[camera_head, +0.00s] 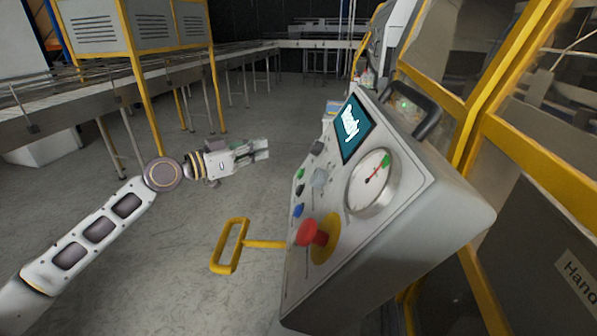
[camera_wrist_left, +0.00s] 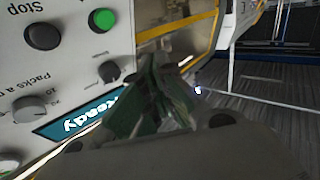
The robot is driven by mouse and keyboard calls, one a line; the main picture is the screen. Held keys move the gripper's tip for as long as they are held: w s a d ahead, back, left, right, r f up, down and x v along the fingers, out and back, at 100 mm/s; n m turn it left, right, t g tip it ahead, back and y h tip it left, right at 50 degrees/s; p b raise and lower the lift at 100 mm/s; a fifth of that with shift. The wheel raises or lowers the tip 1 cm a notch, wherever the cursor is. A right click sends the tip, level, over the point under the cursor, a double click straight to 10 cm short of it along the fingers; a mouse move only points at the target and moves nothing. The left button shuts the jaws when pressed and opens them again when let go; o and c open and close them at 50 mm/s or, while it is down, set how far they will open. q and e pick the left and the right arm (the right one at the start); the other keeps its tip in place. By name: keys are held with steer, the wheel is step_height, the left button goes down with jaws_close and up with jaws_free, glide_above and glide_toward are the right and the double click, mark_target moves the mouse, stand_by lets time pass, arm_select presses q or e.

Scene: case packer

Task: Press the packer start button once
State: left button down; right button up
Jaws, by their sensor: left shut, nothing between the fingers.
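The grey control panel (camera_head: 410,240) stands right of centre in the head view. A green button (camera_head: 300,173) sits on its left side, above a black one (camera_head: 300,190). The left wrist view shows the green button (camera_wrist_left: 102,19), its label not in view, beside the black button (camera_wrist_left: 43,36) labelled Stop; the lettering is upside down. The panel's screen (camera_head: 351,128) reads "Ready". My left gripper (camera_head: 262,150) is shut and empty, left of the panel with a gap between them. Its fingers (camera_wrist_left: 155,90) also show in the wrist view, clear of the green button. My right gripper is not in view.
A red mushroom button (camera_head: 312,232), a blue button (camera_head: 298,210) and a gauge (camera_head: 371,181) share the panel. A yellow handle (camera_head: 232,246) sticks out left of it. Yellow-framed machinery (camera_head: 490,100) stands behind. Floor between arm and panel is open.

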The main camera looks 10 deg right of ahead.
mark_target(299, 173)
arm_select(q)
steer(key=d+f+p, duration=0.4)
steer(key=d, duration=0.2)
steer(key=shift+s+d, duration=0.3)
steer(key=shift+s, duration=0.15)
steer(key=shift+r, duration=0.1)
stand_by(0.7)
steer(key=shift+s+d+f, duration=0.1)
steer(key=shift+d+f, duration=0.1)
steer(key=shift+d, duration=0.15)
stand_by(0.7)
